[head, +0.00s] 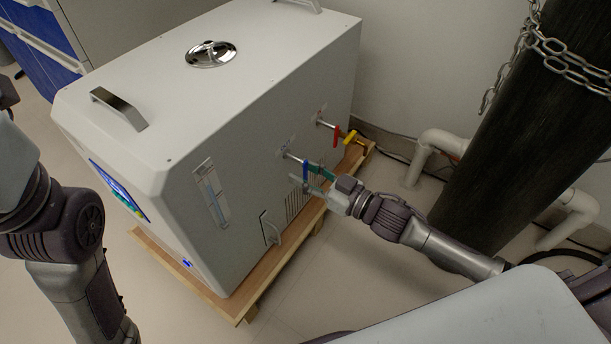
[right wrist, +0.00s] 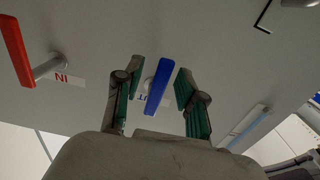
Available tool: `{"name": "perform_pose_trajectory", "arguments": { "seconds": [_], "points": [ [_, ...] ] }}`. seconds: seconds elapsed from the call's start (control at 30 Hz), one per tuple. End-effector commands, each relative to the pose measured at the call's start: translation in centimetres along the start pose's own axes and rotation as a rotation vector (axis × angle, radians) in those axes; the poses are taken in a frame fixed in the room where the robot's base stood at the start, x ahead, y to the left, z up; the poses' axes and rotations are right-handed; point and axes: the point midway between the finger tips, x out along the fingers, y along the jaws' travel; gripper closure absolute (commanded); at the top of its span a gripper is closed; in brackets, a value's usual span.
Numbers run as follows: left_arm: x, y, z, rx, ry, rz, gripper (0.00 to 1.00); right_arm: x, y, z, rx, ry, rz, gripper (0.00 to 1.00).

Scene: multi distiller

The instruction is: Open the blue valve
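The blue valve handle (head: 306,169) is on a short pipe on the side of the white distiller (head: 240,135). My right gripper (head: 312,178) is at this handle in the head view. In the right wrist view the blue handle (right wrist: 158,86) lies between the two green-padded fingers of my right gripper (right wrist: 159,78). The fingers are spread, with a visible gap on each side of the handle. Part of the label behind the handle is hidden. My left arm shows at the left of the head view, but its fingers do not.
The distiller stands on a wooden pallet (head: 236,306). A dark chained cylinder (head: 510,130) and white pipes (head: 425,155) stand to the right.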

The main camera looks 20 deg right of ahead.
Motion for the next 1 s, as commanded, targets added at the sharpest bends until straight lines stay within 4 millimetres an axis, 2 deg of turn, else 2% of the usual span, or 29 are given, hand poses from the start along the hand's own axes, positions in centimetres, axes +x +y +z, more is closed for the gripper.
{"name": "perform_pose_trajectory", "arguments": {
  "seconds": [0.23,0.47,0.5,0.8,1.0],
  "points": [
    [0.06,0.01,-0.02,0.000,0.001,0.000,1.00,0.08,0.00,-0.03,0.000,0.000,0.000,0.60],
    [0.05,0.02,-0.03,0.000,0.001,0.001,1.00,0.06,0.00,-0.03,0.000,0.000,0.000,0.97],
    [0.05,0.02,-0.03,0.000,0.001,0.001,1.00,0.06,0.00,-0.03,0.000,0.000,0.000,1.00],
    [0.23,0.00,-0.02,-0.001,0.002,0.001,1.00,0.05,0.04,-0.08,-0.011,0.000,0.000,1.00],
    [0.50,-0.18,0.18,-0.003,-0.006,-0.006,1.00,0.04,0.28,-0.27,-0.079,-0.001,0.000,1.00]
  ]
}}
